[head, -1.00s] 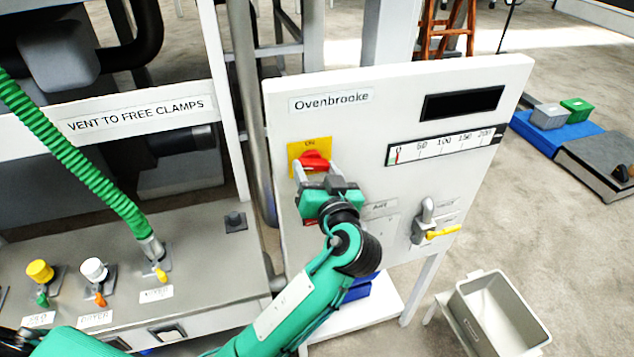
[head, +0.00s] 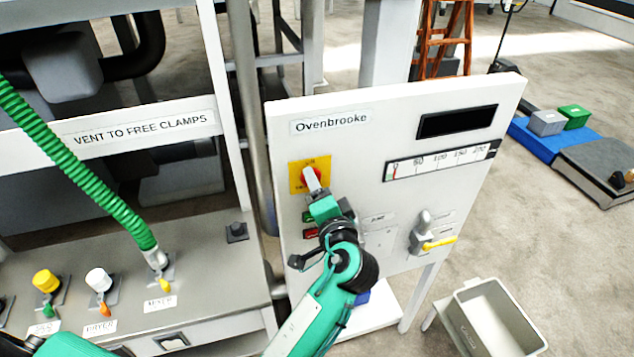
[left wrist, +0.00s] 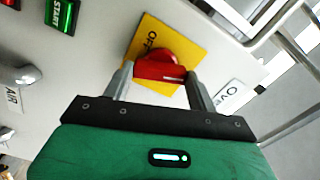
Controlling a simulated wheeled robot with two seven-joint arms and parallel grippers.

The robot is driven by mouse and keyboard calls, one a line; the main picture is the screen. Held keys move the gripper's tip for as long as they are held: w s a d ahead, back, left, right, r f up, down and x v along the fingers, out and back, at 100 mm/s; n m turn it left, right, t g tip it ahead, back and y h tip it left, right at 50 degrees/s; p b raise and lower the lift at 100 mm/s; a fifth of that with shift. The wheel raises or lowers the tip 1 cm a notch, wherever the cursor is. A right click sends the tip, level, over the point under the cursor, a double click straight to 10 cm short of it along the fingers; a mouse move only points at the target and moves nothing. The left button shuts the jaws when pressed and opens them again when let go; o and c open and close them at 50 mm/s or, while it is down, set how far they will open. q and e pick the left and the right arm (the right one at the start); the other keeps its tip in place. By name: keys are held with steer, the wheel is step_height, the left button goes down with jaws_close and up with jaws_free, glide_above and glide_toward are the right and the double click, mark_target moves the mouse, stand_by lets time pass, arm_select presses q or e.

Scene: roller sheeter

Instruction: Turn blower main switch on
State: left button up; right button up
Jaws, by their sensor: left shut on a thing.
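The main switch is a red rotary knob (left wrist: 160,68) on a yellow plate (head: 298,176) on the white Ovenbrooke panel. It also shows in the head view, mostly behind my gripper. My left gripper (head: 312,180) is shut on the red knob, with one grey finger on each side of it in the left wrist view (left wrist: 158,85). The word OFF on the yellow plate (left wrist: 150,30) is partly readable beside the knob. My right gripper is not in view.
Below the switch are a green START button (left wrist: 62,14) and a red button (head: 311,233). A grey lever (head: 423,222) with a yellow handle sits at the panel's lower right.

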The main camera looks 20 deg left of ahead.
arm_select(q)
steer(key=shift+m+p, duration=0.7)
steer(key=shift+m, duration=1.2)
steer(key=shift+f, duration=0.1)
steer(key=o, duration=1)
